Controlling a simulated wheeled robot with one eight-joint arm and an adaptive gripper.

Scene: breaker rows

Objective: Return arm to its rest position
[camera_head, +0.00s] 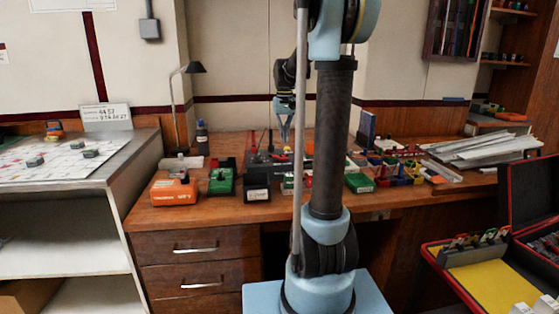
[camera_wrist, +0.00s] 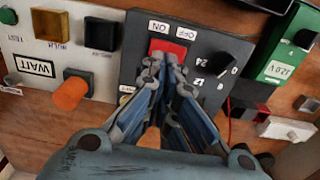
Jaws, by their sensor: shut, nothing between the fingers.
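My gripper (camera_head: 285,131) hangs fingers down above the back of the wooden desk in the head view, partly behind my own arm. In the wrist view my gripper (camera_wrist: 165,75) has its blue fingers together and holds nothing. Its tips overlap the lower part of a red switch (camera_wrist: 168,48) marked ON and OFF on a dark panel (camera_wrist: 207,48). I cannot tell from this view whether the tips touch the switch.
The wooden desk (camera_head: 220,212) carries an orange box (camera_head: 173,191), a green box (camera_head: 221,181) and a black box (camera_head: 257,188) along its front. Papers (camera_head: 482,148) lie at the right. A desk lamp (camera_head: 175,105) stands at the left. An orange knob (camera_wrist: 71,94) stands beside the panel.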

